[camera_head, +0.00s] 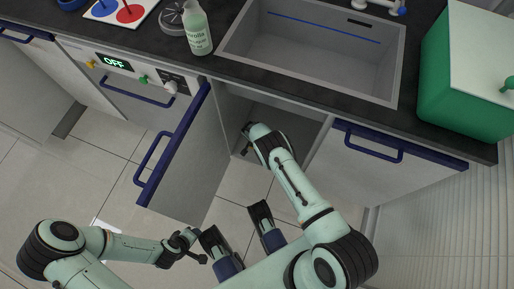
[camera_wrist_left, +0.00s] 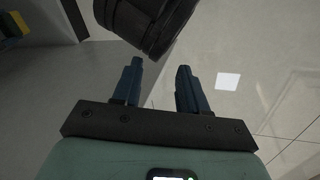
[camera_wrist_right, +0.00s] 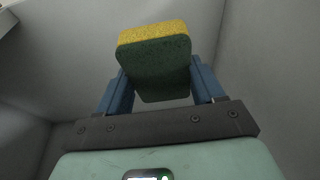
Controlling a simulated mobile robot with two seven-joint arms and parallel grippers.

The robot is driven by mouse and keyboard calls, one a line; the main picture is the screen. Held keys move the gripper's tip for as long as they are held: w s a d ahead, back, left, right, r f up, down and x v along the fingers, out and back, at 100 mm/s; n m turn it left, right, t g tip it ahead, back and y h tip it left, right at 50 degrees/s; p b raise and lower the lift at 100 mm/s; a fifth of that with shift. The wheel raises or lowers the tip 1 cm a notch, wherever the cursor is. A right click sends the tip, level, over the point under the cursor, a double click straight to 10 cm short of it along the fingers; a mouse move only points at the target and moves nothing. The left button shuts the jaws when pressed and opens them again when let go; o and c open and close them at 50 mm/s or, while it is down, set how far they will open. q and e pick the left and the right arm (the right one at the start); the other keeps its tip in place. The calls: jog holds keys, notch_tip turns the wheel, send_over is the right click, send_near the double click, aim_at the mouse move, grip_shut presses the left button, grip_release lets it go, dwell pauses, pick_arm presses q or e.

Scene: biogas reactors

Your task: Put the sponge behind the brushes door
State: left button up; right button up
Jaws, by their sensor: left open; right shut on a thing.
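My right gripper (camera_wrist_right: 158,70) is shut on the sponge (camera_wrist_right: 155,60), which has a yellow layer and a dark green layer. The right wrist view shows it inside a grey-walled space. In the head view my right arm reaches into the open cabinet below the sink, where its gripper and the sponge are hidden. The cabinet door (camera_head: 190,160), with a blue handle, stands open to the left of the arm. No label shows which door is the brushes door. My left gripper (camera_wrist_left: 160,67) is open and empty, low in front of the open door.
The counter holds a soap bottle (camera_head: 197,28), a sink (camera_head: 310,45) and a green box (camera_head: 465,90). A closed blue-handled front (camera_head: 385,160) is right of the opening. The oven-like front (camera_head: 120,85) reads OFF. Tiled floor (camera_head: 105,135) is free at left.

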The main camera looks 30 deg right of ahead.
notch_tip(320, 180, down, 3)
jog(key=shift+r+b, duration=0.1)
jog(key=shift+b, duration=0.4)
notch_tip(320, 180, down, 4)
jog(key=shift+r+b, duration=0.1)
jog(key=shift+b, duration=1.05)
jog(key=shift+f, duration=0.2)
notch_tip(320, 180, down, 4)
jog(key=b, duration=0.3)
pick_arm(q)
jog(key=s+a+f+g, duration=0.2)
jog(key=s+f, duration=0.4)
jog(key=f, duration=0.4)
jog(key=shift+a+n, duration=0.4)
jog(key=shift+a, duration=0.25)
jog(key=shift+f, duration=0.2)
